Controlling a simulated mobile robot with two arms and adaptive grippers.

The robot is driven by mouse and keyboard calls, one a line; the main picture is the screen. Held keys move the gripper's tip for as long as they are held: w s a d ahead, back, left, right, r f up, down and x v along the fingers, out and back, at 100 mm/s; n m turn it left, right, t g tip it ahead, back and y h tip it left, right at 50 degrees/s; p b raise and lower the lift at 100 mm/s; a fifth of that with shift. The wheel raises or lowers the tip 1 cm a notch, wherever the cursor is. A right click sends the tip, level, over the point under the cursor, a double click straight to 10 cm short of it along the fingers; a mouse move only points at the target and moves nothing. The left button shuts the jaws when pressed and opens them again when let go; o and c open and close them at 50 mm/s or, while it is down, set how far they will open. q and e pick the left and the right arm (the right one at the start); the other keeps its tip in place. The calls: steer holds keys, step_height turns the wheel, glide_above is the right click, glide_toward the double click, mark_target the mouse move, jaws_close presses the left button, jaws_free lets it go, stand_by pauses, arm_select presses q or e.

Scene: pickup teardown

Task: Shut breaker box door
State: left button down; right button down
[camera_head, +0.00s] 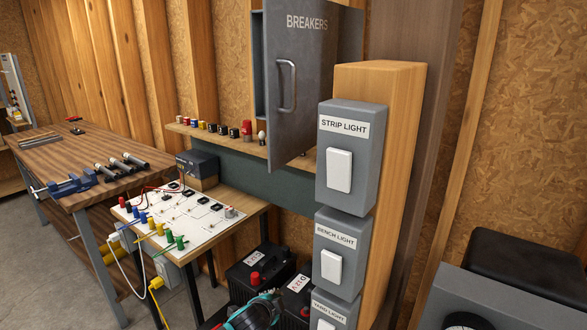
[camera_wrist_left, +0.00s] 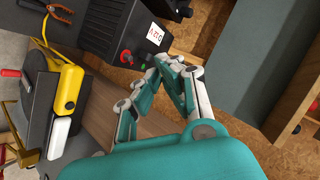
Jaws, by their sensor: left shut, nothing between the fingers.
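The grey breaker box door (camera_head: 303,75), marked BREAKERS, stands swung open from the wall. Its vertical bar handle (camera_head: 286,86) faces me. Part of the grey breaker box (camera_head: 257,60) shows behind the door; its inside is mostly hidden. My left gripper (camera_wrist_left: 172,68) is shut and empty in the left wrist view, its fingers together beside a black battery (camera_wrist_left: 122,28). In the head view, teal parts of it show low at the bottom edge, well below the door and not touching it. My right gripper is in neither view.
A wooden post with switch boxes, topped by STRIP LIGHT (camera_head: 349,150), stands right of the door. A shelf (camera_head: 222,135) with small parts lies below and left of it. A white circuit board (camera_head: 176,215) and a workbench (camera_head: 85,165) are farther left.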

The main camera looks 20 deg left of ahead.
arm_select(q)
step_height(320, 180, up, 21)
steer(key=w+d+m+t, duration=0.1)
steer(key=d+m+t, duration=0.2)
steer(key=s+d+r+m+t, duration=0.2)
steer(key=s+r, duration=0.3)
steer(key=r, duration=0.4)
steer(key=s+d+r+m+t, duration=0.1)
steer(key=s+r+m+t, duration=0.1)
steer(key=s+r, duration=0.5)
steer(key=w+r+p, duration=0.2)
steer(key=w+p, duration=0.1)
steer(key=w, duration=0.9)
steer(key=shift+a+r+p, duration=0.2)
steer(key=shift+a+p, duration=0.15)
steer(key=shift+a, duration=0.05)
